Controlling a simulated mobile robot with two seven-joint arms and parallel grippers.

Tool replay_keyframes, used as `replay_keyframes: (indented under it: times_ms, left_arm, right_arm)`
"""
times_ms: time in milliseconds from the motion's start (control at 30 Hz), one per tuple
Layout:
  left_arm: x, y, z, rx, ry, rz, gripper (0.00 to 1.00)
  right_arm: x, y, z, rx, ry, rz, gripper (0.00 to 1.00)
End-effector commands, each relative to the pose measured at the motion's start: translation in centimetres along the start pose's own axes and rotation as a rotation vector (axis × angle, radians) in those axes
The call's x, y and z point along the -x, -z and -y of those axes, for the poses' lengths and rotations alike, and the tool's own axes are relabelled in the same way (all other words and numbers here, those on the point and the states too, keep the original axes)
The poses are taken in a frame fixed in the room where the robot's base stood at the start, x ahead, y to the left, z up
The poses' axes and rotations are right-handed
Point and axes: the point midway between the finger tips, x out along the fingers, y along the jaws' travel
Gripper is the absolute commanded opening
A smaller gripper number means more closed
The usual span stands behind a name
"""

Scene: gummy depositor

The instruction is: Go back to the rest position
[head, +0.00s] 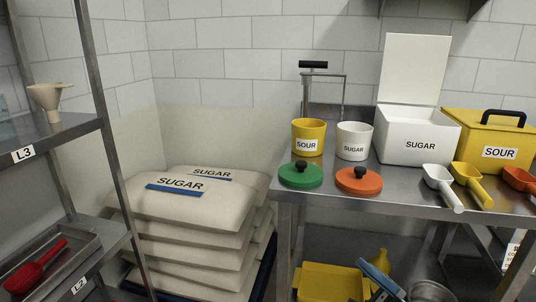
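Neither of my grippers shows in the head view, and no part of my arms can be made out with certainty. The view looks onto a steel table (365,185) at the right. On it stand a yellow SOUR cup (308,133), a white SUGAR cup (353,138), a white SUGAR bin (405,148) with its lid raised, and a yellow SOUR bin (485,130) with its lid on. A green lid (300,178) and an orange lid (358,184) lie in front of the cups.
White (440,182), yellow (470,180) and orange (520,180) scoops lie along the table's front. Stacked sugar sacks (190,222) fill the floor at middle left. A shelf rack (75,128) at left holds a funnel (48,98) and a red scoop (35,270).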

Motion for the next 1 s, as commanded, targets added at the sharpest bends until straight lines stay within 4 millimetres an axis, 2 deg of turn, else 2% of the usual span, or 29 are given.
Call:
replay_keyframes:
  times_ms: [33,100,200,333,467,533,767,1000]
  left_arm:
    - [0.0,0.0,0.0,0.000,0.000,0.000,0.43]
    - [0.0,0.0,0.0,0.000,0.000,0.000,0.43]
    - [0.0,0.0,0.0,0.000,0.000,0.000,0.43]
    - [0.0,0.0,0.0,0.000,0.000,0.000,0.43]
    - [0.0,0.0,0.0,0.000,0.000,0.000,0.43]
    - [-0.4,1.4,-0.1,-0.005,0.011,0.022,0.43]
    - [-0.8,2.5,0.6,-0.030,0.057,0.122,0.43]
    - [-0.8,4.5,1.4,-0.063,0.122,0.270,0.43]
  right_arm:
    - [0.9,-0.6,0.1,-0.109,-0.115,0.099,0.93]
    - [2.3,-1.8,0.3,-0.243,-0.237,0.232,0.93]
    - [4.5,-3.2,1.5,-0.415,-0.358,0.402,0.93]
    - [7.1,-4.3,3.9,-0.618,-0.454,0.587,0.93]
    - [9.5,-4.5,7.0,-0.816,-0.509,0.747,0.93]
    - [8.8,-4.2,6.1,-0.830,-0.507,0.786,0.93]
    - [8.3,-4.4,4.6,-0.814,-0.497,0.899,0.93]
    - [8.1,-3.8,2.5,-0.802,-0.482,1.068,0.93]
